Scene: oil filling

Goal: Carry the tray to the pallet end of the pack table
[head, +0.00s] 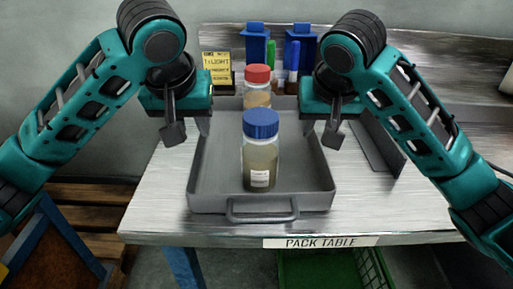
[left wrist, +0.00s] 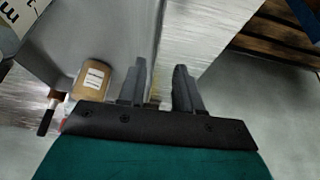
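The grey tray (head: 215,200) sits on the pack table (head: 420,210), with its front handle toward me. A blue-capped bottle (head: 260,160) of yellowish liquid stands upright in it, and a red-capped bottle (head: 257,85) stands behind. My left gripper (head: 188,127) is open at the tray's left wall; in the left wrist view its fingers (left wrist: 157,88) are apart, with the wall edge running toward the gap. Contact is not clear. My right gripper (head: 320,127) is at the tray's right wall, its fingers apart.
A wooden pallet (head: 90,195) lies on the floor left of the table. Blue bins (head: 256,45) and a yellow card (head: 217,66) stand at the back. A dark upright plate (head: 380,145) is right of the tray. A green crate (head: 325,270) is below the front edge.

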